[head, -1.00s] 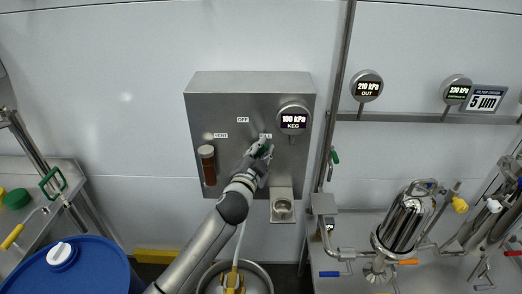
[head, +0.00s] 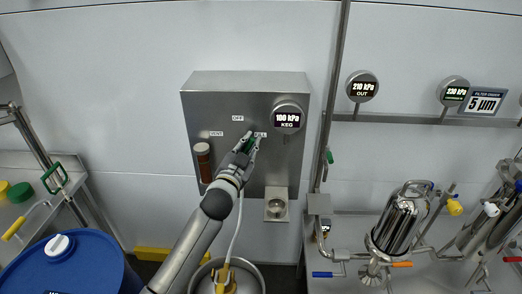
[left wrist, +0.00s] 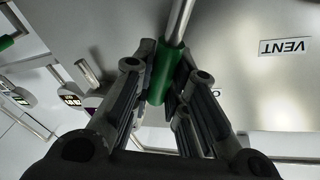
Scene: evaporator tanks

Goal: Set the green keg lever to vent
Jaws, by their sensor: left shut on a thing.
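The green keg lever (left wrist: 162,75) has a green grip on a metal rod, on the steel control box (head: 221,112). My left gripper (head: 250,144) is at the box front, and its fingers are shut on the green grip, which also shows in the head view (head: 253,142). The lever is between the OFF label (head: 238,118) and the partly hidden label at right. The VENT label (head: 216,133) is to the left; it also shows upside down in the left wrist view (left wrist: 286,47). The lever's pivot is hard to make out in the head view. My right gripper is not in view.
The KEG gauge (head: 287,118) reads 100 kPa at the box's right. A brown cylinder (head: 203,163) is on the box's left side. A blue drum (head: 75,265) stands at lower left, and a steel filter housing (head: 399,225) at right. The wall left of the box is clear.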

